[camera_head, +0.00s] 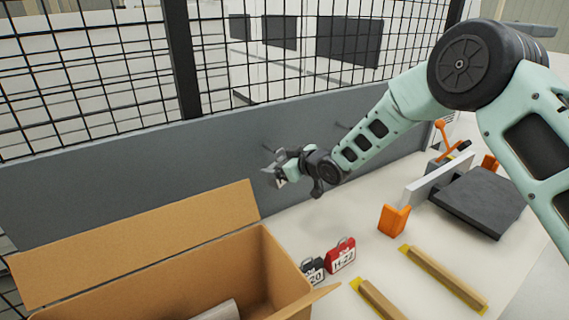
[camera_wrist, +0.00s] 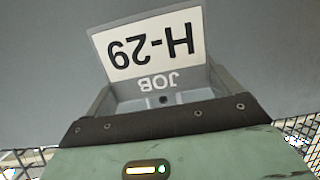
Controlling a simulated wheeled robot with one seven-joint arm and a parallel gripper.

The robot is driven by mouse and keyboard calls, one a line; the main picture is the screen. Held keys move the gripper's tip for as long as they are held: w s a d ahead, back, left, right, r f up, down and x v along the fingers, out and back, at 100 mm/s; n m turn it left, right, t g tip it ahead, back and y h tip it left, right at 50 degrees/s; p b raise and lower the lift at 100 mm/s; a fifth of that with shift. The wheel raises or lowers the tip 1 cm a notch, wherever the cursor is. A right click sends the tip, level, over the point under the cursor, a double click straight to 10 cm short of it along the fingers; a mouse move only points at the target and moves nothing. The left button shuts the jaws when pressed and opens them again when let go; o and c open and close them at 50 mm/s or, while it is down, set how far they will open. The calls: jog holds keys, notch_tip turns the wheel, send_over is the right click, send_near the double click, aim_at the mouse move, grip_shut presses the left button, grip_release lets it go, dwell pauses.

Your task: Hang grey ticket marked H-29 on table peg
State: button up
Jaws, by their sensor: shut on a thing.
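The grey ticket marked H-29 (camera_wrist: 160,84) fills the top middle of the wrist view, its white label and the word JOB upside down there. My gripper (camera_wrist: 163,97) is shut on it, with a finger at each side. In the head view my gripper (camera_head: 276,174) is raised in front of the grey back panel, and the ticket is only a small, unclear grey shape at its tip. A thin dark bar (camera_head: 342,126) shows against the panel, partly behind my arm; I cannot tell whether it is a peg.
A black ticket (camera_head: 313,270) and a red ticket marked H-22 (camera_head: 341,256) stand on the white table (camera_head: 325,222). An open cardboard box (camera_head: 190,268) is at the left.

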jog(key=shift+w+a+f+p, duration=0.1)
jog(key=shift+w+a+p, duration=0.25)
jog(key=shift+w+a, duration=0.45)
jog(key=shift+w+a+f+p, duration=0.1)
jog(key=shift+w+a+p, duration=0.3)
jog(key=shift+w, duration=0.6)
jog(key=shift+a+f+b, duration=0.1)
jog(key=shift+f+b, duration=0.05)
jog(key=shift+b, duration=0.4)
jog(key=shift+w+b, duration=0.1)
jog(key=shift+b, duration=0.2)
jog(key=shift+a+b, duration=0.15)
jog(key=shift+b, duration=0.15)
jog(key=o, duration=0.7)
